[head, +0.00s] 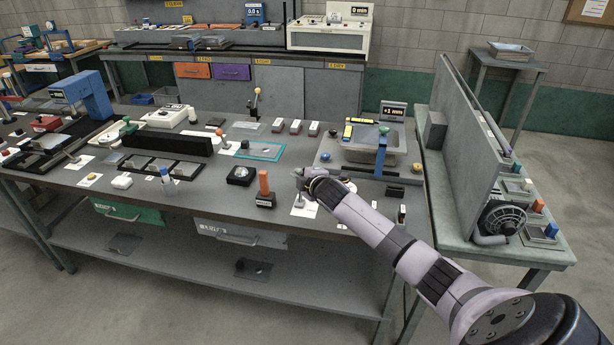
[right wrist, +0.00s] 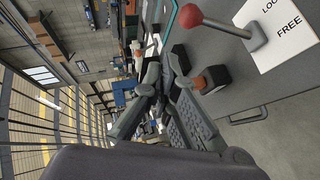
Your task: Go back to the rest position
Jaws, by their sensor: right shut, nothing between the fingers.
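My right arm (head: 385,240) reaches in from the lower right in the head view. Its gripper (head: 305,176) is over the front right part of the grey workbench (head: 225,205). The gripper is shut and empty. In the right wrist view the fingers (right wrist: 165,78) show dark and close together. A red-knobbed lever (right wrist: 190,16) stands apart from them on a white card (right wrist: 282,30) marked FREE. That card also shows just below the gripper in the head view (head: 303,208). My left gripper is not in view.
An orange-handled block (head: 264,187) stands just left of the gripper, and a black box (head: 240,175) beyond it. A sink unit (head: 372,150) with a +1 mm display is behind the gripper. A tall grey panel (head: 465,140) stands on the right-hand table.

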